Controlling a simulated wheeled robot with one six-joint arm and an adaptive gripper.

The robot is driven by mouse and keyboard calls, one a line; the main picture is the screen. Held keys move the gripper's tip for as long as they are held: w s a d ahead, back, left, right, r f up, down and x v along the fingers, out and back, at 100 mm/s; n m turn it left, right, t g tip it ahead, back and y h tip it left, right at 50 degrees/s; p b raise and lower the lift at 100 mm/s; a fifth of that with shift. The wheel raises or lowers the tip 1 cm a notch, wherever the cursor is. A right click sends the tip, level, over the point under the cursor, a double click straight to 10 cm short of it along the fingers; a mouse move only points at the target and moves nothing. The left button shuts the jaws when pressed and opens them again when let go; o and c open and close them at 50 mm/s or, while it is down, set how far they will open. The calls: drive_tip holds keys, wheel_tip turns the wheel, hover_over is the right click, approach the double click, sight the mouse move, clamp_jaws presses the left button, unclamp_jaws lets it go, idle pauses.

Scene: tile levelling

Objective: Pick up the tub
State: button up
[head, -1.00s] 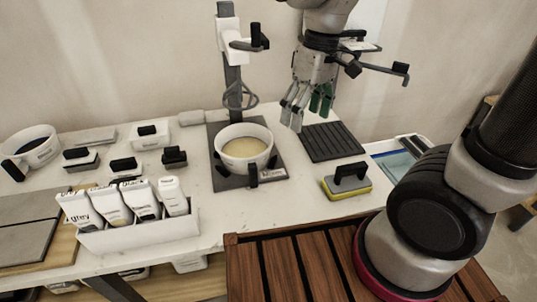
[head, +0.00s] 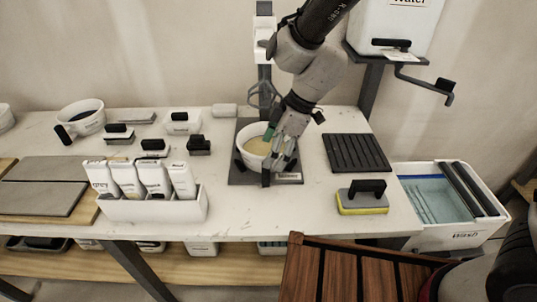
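The round white tub (head: 244,131) holds a pale yellow mix and stands on the dark base plate (head: 238,178) of the mixing stand, under the whisk (head: 262,97). My gripper (head: 281,153) points down at the tub's right side, overlapping its rim and hiding part of that side. Its fingers have green parts. They are small and partly hidden, so I cannot tell whether they are open or closed on the tub.
A ribbed dark mat (head: 356,153) and a yellow sponge float (head: 362,198) lie to the right. A water basin (head: 440,215) is beyond them. A white holder (head: 150,210) with several labelled packs stands front left. Another white tub (head: 82,118) is at the left.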

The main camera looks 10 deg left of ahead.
drive_tip(key=x, duration=0.6)
drive_tip(key=shift+d+f, duration=0.1)
drive_tip(key=c, duration=1.7)
drive_tip(key=shift+o, duration=0.2)
drive_tip(key=shift+w+r, duration=0.1)
drive_tip(key=shift+r, duration=0.1)
